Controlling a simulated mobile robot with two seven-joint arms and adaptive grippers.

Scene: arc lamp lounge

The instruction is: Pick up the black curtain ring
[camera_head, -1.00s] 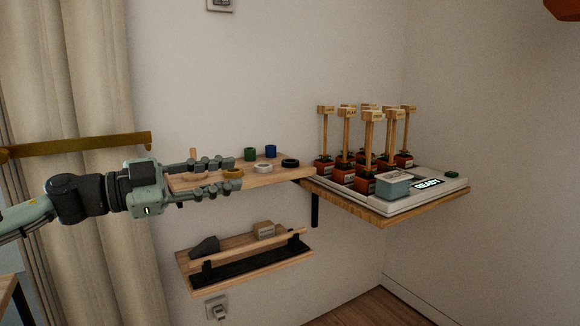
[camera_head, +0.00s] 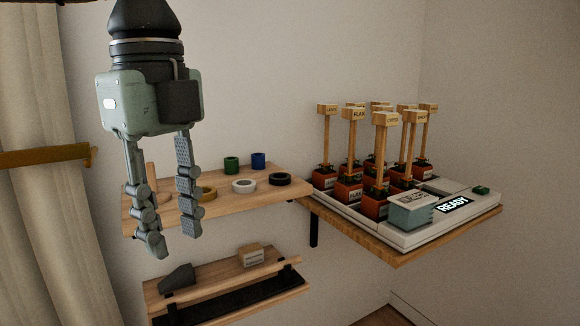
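The black curtain ring (camera_head: 280,179) lies flat on the upper wooden shelf (camera_head: 222,203), near its right end. My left gripper (camera_head: 172,246) hangs from the top of the view with its fingers pointing down. Its two fingers are apart with nothing between them. It is in front of the shelf's left part, to the left of the black ring and not touching it. My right gripper is not in view.
A white ring (camera_head: 244,186) lies just left of the black one, and a yellow ring (camera_head: 208,194) beyond it. A planter tray (camera_head: 400,237) with tall labelled stakes is at right. A lower shelf (camera_head: 222,275) is below.

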